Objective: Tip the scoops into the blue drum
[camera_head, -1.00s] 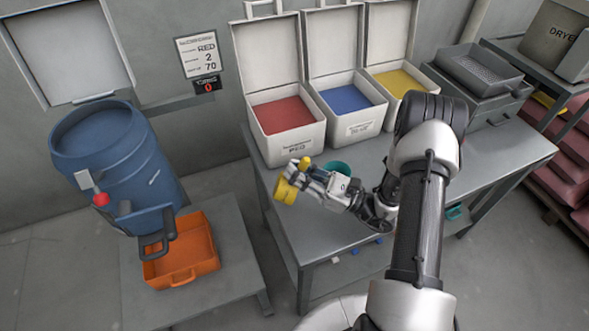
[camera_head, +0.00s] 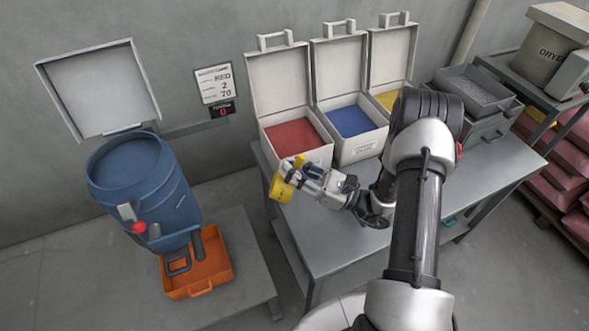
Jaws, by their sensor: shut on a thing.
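The blue drum (camera_head: 146,185) stands at the left with a red knob on its front. An orange tray (camera_head: 210,268) sits under its front. My gripper (camera_head: 296,172) is shut on a yellow scoop (camera_head: 281,187), held in front of the red bin, apart from the drum and to its right. The scoop is tilted; I cannot tell what is inside it. The red bin (camera_head: 296,141), blue bin (camera_head: 351,122) and yellow bin (camera_head: 388,100) stand open on the table, the yellow one partly behind my arm.
A sign (camera_head: 216,86) reading RED, 2, 70 hangs above a small display showing 0. The grey table (camera_head: 335,240) has clear room at its front left. A grey tray unit (camera_head: 479,95) and a dryer (camera_head: 557,42) stand at the right.

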